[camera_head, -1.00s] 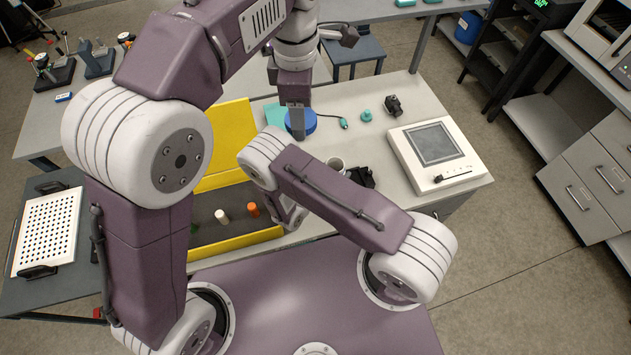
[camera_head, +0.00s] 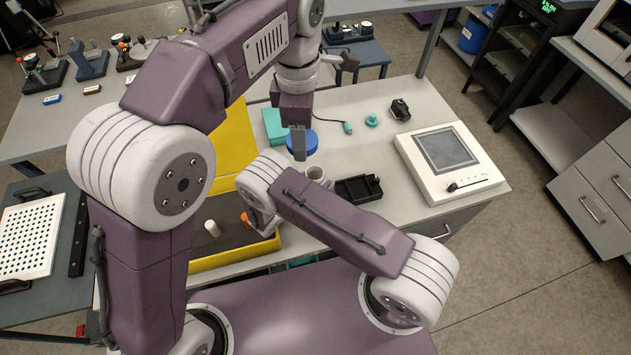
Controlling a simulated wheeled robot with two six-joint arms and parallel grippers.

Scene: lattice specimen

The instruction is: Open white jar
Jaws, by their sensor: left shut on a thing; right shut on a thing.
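The white jar (camera_head: 317,173) shows at the middle of the head view, just beyond my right forearm. Its top looks open, and its lower part is hidden. A round blue lid (camera_head: 309,138) is apart from the jar, above and slightly left of it in the picture. My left gripper (camera_head: 299,152) points down and is shut on the blue lid, covering part of it. My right gripper is hidden behind my own forearm, beside the jar. Its fingers do not show, but the jar moves along with that wrist, so it appears shut on the jar.
A black tray (camera_head: 358,190) lies right of the jar. A white device (camera_head: 447,160) with a grey screen stands farther right. A teal box (camera_head: 274,126), a green knob (camera_head: 371,120) and a yellow case (camera_head: 228,140) are nearby. The back right of the table is mostly clear.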

